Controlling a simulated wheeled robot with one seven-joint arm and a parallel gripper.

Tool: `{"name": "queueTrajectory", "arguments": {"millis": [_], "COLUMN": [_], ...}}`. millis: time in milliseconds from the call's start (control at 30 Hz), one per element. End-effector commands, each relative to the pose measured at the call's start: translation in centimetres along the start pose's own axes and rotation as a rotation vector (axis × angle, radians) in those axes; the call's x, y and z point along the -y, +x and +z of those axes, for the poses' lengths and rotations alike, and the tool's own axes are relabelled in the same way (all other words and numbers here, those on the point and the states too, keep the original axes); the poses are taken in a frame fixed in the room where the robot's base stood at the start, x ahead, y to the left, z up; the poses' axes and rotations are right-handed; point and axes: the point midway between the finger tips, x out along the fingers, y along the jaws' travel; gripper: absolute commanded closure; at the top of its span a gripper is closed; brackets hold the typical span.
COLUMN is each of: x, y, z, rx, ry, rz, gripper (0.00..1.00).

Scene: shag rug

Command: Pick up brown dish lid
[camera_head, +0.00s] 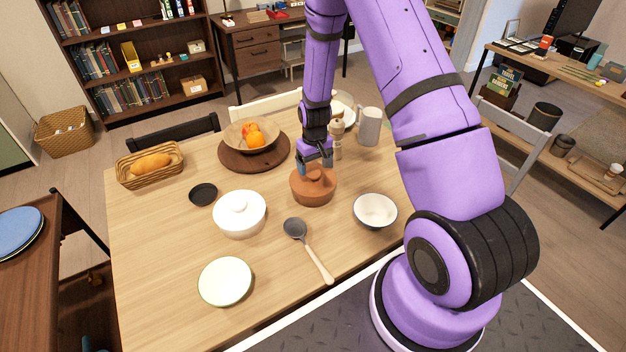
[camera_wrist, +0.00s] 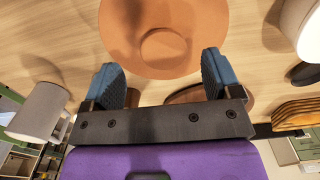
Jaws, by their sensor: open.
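The brown dish lid (camera_head: 313,179) sits on top of a brown round dish (camera_head: 313,198) on the wooden table, below my gripper. In the wrist view the lid (camera_wrist: 135,20) fills the upper middle, with its round knob (camera_wrist: 165,48) between and just beyond the fingertips. My gripper (camera_head: 315,163) is open and points down at the lid. Its two blue fingers also show in the wrist view (camera_wrist: 160,70), spread apart with nothing between them. I cannot tell whether a finger touches the lid. The dish's far side is partly hidden by the gripper in the head view.
A ladle (camera_head: 310,250) lies in front. A fruit bowl (camera_head: 250,135), pepper mill (camera_head: 337,138) and white pitcher (camera_head: 369,127) stand behind.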

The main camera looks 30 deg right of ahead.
Motion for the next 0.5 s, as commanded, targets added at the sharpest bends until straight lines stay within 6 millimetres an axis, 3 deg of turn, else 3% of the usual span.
{"name": "queueTrajectory", "arguments": {"millis": [200, 500], "x": [0.4, 0.4], "y": [3.1, 4.2], "z": [0.2, 0.1], "rx": [0.004, 0.001], "ry": [0.0, -0.001], "rz": [-0.001, 0.0], "gripper": [0.16, 0.16]}}
